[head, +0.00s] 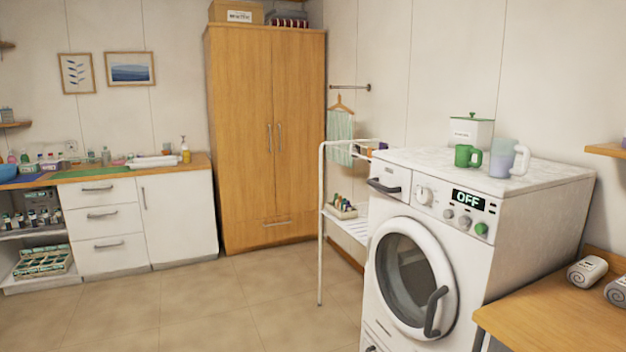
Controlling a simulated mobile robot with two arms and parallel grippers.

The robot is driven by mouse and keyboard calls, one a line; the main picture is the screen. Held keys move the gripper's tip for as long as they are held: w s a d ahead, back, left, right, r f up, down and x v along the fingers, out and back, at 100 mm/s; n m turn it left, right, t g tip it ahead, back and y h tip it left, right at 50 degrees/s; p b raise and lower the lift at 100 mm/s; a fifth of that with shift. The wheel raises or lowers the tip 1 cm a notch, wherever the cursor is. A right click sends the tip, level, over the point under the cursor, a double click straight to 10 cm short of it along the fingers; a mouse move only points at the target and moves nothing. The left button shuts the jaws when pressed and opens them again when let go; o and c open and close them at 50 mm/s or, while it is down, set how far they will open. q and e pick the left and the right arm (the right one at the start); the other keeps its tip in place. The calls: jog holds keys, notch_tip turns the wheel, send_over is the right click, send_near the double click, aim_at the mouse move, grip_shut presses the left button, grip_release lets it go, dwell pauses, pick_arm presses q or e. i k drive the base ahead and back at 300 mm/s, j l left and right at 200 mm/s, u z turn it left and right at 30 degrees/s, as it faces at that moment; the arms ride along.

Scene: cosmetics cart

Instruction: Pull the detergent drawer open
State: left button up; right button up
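The detergent drawer (388,183) is at the upper left of the white washing machine's front. Its front looks flush with the machine, so it appears shut. A dark bar handle (383,186) runs across it. The washing machine (460,235) stands at the right, its round door (412,275) closed and its display reading OFF. Neither of my grippers shows in the head view.
On the machine's top stand a green mug (467,156), a clear jug (502,158) and a white canister (471,133). A white rack (322,220) stands close by the machine's left side. A wooden table (560,315) is at the lower right. The tiled floor in front is clear.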

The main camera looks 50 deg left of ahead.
aim_at(394, 180)
jog(key=u, duration=1.05)
jog(key=i+j+u, duration=0.15)
jog(key=i, duration=0.35)
jog(key=j, duration=0.1)
